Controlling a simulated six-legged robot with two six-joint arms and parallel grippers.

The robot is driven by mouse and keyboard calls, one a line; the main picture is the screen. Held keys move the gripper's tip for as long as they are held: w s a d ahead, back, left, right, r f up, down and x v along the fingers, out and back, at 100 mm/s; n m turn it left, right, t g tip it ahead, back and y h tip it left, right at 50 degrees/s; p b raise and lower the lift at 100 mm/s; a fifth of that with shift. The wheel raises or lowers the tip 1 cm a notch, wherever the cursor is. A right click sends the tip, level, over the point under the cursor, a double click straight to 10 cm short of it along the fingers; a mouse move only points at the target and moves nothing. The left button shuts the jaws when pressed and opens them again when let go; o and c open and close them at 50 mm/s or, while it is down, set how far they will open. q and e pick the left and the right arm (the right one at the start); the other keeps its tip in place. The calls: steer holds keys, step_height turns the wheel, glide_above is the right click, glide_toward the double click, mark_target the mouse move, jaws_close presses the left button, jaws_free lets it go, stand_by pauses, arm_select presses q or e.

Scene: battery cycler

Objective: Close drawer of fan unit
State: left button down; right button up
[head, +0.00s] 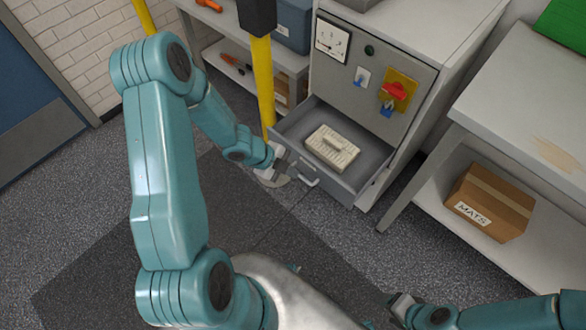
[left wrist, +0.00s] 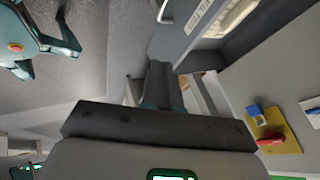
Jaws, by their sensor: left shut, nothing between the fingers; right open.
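The grey fan unit (head: 350,88) has a gauge, a dark knob and a red switch on a yellow plate on its front. Its low drawer (head: 336,188) is pulled out, with a pale ribbed block (head: 332,147) lying inside. The drawer's handle (head: 304,177) is on its front. My left gripper (head: 283,163) is shut and empty, close to the drawer front beside the handle; I cannot tell whether it touches. In the left wrist view its fingers (left wrist: 160,75) point toward the drawer (left wrist: 225,45). My right gripper (head: 398,304) is open, low and away from the unit.
A yellow post (head: 264,85) stands just left of the drawer. A bench (head: 525,125) with a cardboard box (head: 488,200) on its lower shelf is to the right. Shelving with a blue case (head: 293,24) is behind left. The floor in front of the drawer is clear.

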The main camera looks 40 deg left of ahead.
mark_target(321, 173)
arm_select(q)
steer(key=w+d+f, duration=0.1)
steer(key=w, duration=0.1)
steer(key=w+d+f, duration=0.1)
steer(key=w+f, duration=0.1)
steer(key=w+d+f, duration=0.1)
steer(key=w+f, duration=0.1)
steer(key=shift+f, duration=0.1)
steer(key=shift+w+f, duration=0.1)
steer(key=shift+w, duration=0.4)
arm_select(e)
steer(key=shift+f, duration=0.35)
arm_select(q)
steer(key=shift+w, duration=0.15)
arm_select(e)
steer(key=shift+w, duration=0.1)
